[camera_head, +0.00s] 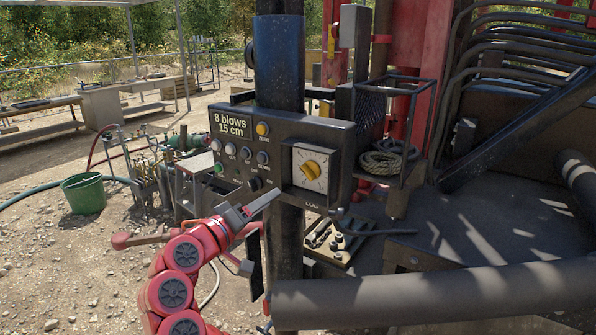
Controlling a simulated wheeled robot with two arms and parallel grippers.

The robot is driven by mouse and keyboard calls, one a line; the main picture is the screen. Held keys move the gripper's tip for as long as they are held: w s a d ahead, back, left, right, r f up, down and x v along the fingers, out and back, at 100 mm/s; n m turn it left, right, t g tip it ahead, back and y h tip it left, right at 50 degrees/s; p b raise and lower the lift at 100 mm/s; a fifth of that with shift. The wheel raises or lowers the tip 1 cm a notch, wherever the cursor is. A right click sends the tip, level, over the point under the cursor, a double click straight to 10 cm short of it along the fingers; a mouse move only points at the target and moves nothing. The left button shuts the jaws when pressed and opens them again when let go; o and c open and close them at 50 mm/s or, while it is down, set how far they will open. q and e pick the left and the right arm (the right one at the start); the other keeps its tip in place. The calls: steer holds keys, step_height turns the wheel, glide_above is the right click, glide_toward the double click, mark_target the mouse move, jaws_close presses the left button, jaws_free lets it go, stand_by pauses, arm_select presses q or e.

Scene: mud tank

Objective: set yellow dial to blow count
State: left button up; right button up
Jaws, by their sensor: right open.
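The yellow dial (311,170) sits on a pale square plate (300,184) at the right of a dark control panel (335,140). Its knob looks tilted; the marks around it are too small to read. A display (231,124) at the panel's upper left reads "8 blows 15 cm". My right gripper (262,215), on a red arm, is open and empty. It is in front of the panel's lower edge, below and left of the dial, and appears apart from it. My left gripper is out of view.
Several buttons, one yellow (262,129) and one green (219,168), are left of the dial. A dark column (279,60) rises behind the panel. A thick grey pipe (430,296) crosses the lower right. A green bucket (83,193) stands on gravel at left.

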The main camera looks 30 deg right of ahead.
mark_target(306, 175)
steer(key=p+x, duration=0.5)
steer(key=x, duration=0.9)
steer(key=shift+d+r, duration=0.1)
steer(key=shift+r, duration=0.1)
steer(key=shift+w+d+f, duration=0.2)
steer(key=shift+w+d, duration=0.1)
steer(key=shift+d, duration=0.2)
jaws_close()
